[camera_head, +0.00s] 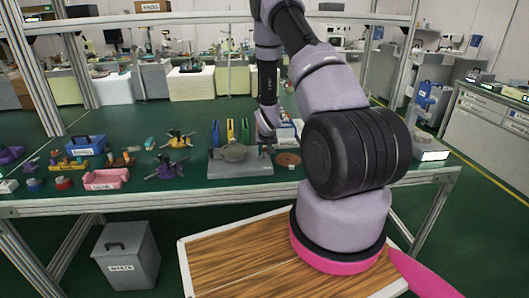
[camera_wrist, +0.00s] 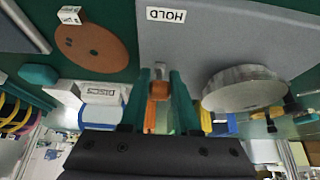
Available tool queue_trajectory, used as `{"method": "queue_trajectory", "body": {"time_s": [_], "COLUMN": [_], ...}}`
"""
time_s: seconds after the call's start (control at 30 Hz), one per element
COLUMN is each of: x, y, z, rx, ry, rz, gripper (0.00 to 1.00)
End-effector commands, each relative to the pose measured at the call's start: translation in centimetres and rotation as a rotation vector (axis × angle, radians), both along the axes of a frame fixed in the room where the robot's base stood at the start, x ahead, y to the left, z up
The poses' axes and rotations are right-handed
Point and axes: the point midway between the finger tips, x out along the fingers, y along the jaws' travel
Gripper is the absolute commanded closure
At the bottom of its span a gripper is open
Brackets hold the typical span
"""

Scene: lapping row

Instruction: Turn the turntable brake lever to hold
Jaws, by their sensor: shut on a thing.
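The turntable (camera_head: 235,153) is a round grey disc on a flat grey base (camera_head: 228,171) on the bench. The disc (camera_wrist: 245,90) and base (camera_wrist: 225,38) also show in the wrist view. A white HOLD label (camera_wrist: 166,15) lies on the base. The brake lever (camera_wrist: 160,90) shows an orange grip with a pale metal end between my teal fingers. My gripper (camera_wrist: 161,76) is shut on this grip, beside the disc. In the head view my gripper (camera_head: 267,142) is at the right end of the base, and the lever is too small to make out.
A brown disc (camera_head: 288,159) lies just right of the base. Upright coloured holders (camera_head: 230,131) stand behind the turntable. A pink tray (camera_head: 105,179), purple clamps and a blue caddy (camera_head: 87,145) stand to the left. A white DISCS box (camera_wrist: 98,92) is near my fingers.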

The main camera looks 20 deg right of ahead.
Motion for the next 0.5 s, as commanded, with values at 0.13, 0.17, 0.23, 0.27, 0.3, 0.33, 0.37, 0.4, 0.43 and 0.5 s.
{"method": "queue_trajectory", "body": {"time_s": [0.13,0.17,0.23,0.27,0.3,0.33,0.37,0.4,0.43,0.5], "x": [-0.34,-0.33,-0.33,-0.33,-0.32,-0.30,-0.28,-0.25,-0.22,-0.16], "y": [0.03,0.03,0.03,0.03,0.03,0.03,0.03,0.03,0.02,0.02], "z": [-0.29,-0.28,-0.28,-0.28,-0.28,-0.27,-0.25,-0.22,-0.19,-0.15], "rx": [0.002,0.002,0.002,0.002,0.002,0.002,0.002,0.001,0.001,0.001], "ry": [0.009,0.009,0.009,0.009,0.008,0.008,0.007,0.006,0.006,0.004], "rz": [-0.001,-0.001,-0.001,-0.001,-0.001,-0.001,-0.001,-0.001,-0.001,-0.001], "gripper": [1.00,1.00,1.00,1.00,0.63,0.51,0.40,0.40,0.40,0.40]}}
